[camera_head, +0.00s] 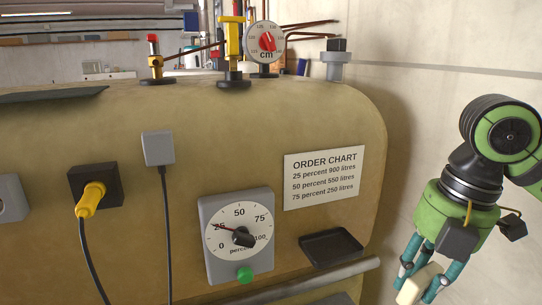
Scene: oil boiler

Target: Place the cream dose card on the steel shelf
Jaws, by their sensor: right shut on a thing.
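My right gripper (426,272) is at the lower right, pointing down, with its blue-green fingers closed around a cream piece (415,287). This looks like the cream dose card, seen partly between the fingers and hanging clear of the boiler, in front of the pale wall. Its lower part is near the bottom edge of the view. No steel shelf can be made out for sure. A small dark ledge (331,248) sticks out from the boiler front, left of the gripper. My left gripper is not in view.
The tan oil boiler (120,240) fills the left and middle. It carries a percent dial (237,235) with a green button, an order chart (321,178) and a yellow plug (90,197). A grey pipe (300,283) runs below the ledge. Valves and a cm gauge (266,42) stand on top.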

